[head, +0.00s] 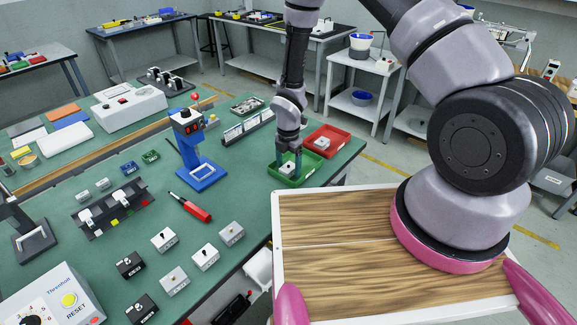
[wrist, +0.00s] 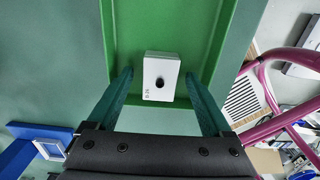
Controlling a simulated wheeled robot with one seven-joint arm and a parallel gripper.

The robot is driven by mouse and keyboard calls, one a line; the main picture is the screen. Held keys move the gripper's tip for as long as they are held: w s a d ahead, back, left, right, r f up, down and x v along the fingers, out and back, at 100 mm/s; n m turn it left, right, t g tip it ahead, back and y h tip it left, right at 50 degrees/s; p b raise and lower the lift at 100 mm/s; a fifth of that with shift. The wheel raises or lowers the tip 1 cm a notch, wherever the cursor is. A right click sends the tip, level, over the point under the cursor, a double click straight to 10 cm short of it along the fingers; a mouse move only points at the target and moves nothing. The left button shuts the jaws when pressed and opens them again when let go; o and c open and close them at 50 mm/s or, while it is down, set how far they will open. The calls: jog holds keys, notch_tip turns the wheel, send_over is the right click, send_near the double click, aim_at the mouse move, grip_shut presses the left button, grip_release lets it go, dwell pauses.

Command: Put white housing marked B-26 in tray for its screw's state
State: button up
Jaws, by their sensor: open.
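In the head view this housing (head: 286,169) sits in the green tray (head: 314,163), partly hidden by my gripper. My gripper (head: 288,160) points down over the tray. In the wrist view its fingers (wrist: 158,75) are open, one on each side of the housing, with a gap on both sides. The red tray (head: 341,133) beside it holds another white housing (head: 322,143).
Several white or grey housings (head: 205,257) and black ones (head: 129,264) stand at the front of the green bench. A blue screwdriver stand (head: 203,174) is left of the green tray. A red-handled screwdriver (head: 196,210) lies nearby. A wooden board (head: 330,220) is at front right.

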notch_tip(320, 180, up, 12)
notch_tip(320, 180, up, 12)
jog(key=m+t, duration=0.1)
jog(key=m, duration=0.5)
send_over(290, 165)
jog(key=w+d, duration=0.2)
jog(key=d, duration=0.3)
jog(key=s+d+r+m+t, duration=0.1)
jog(key=d+r+m, duration=0.2)
jog(key=r, duration=0.3)
jog(key=s+d+r+m+t, duration=0.1)
jog(key=d+r+m, duration=0.1)
jog(key=r+m, duration=0.3)
jog(key=s+d+r+m+t+y, duration=0.1)
jog(key=s+d+r+m, duration=0.3)
jog(key=s+r+m, duration=0.4)
jog(key=s+d+r+m+t+y, duration=0.1)
jog(key=s+d+r+m+t, duration=0.2)
jog(key=s+r+m, duration=0.6)
jog(key=v, duration=0.3)
jog(key=shift+d, duration=0.4)
